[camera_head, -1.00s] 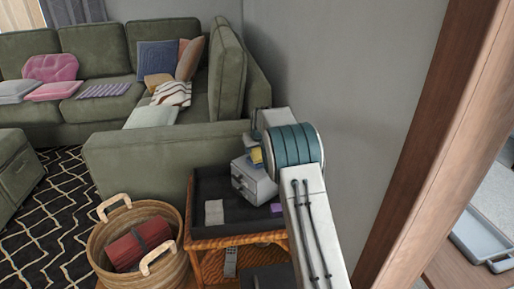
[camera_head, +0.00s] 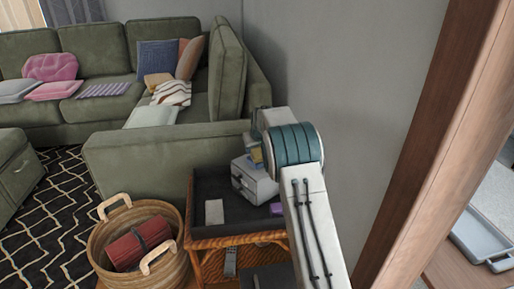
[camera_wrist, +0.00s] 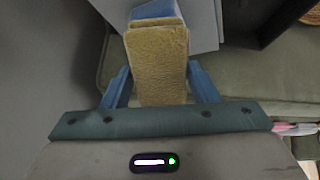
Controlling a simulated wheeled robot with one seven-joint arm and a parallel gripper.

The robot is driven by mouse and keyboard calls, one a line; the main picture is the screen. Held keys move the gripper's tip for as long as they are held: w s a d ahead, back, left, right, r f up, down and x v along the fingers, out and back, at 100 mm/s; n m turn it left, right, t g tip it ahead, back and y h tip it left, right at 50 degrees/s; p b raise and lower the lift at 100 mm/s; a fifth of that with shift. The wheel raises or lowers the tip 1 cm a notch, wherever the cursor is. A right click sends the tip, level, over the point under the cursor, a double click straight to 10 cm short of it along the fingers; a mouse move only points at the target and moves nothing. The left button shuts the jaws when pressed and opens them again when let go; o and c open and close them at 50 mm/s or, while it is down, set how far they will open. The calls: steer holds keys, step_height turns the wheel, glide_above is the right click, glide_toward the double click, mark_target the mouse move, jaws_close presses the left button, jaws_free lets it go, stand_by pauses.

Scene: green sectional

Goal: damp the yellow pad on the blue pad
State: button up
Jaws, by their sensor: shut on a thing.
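My gripper (camera_wrist: 158,88) is shut on the yellow pad (camera_wrist: 158,65), which sits between its two blue fingers in the wrist view. A light blue piece (camera_wrist: 155,9) shows at the far end of the yellow pad; I cannot tell whether the two touch, and it appears to be the blue pad. In the head view the pad end is small and mostly hidden by my arm, above a grey drawer box (camera_head: 254,181) on the dark tray table (camera_head: 205,188).
A light grey pad (camera_head: 214,212) and a purple pad (camera_head: 277,209) lie on the tray table. A wicker basket (camera_head: 168,262) with a red roll (camera_head: 135,247) stands to its left. The green sofa (camera_head: 165,165) is behind; a wall is at right.

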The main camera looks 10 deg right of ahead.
steer(key=shift+r+p, duration=2.15)
steer(key=shift+r, duration=1.2)
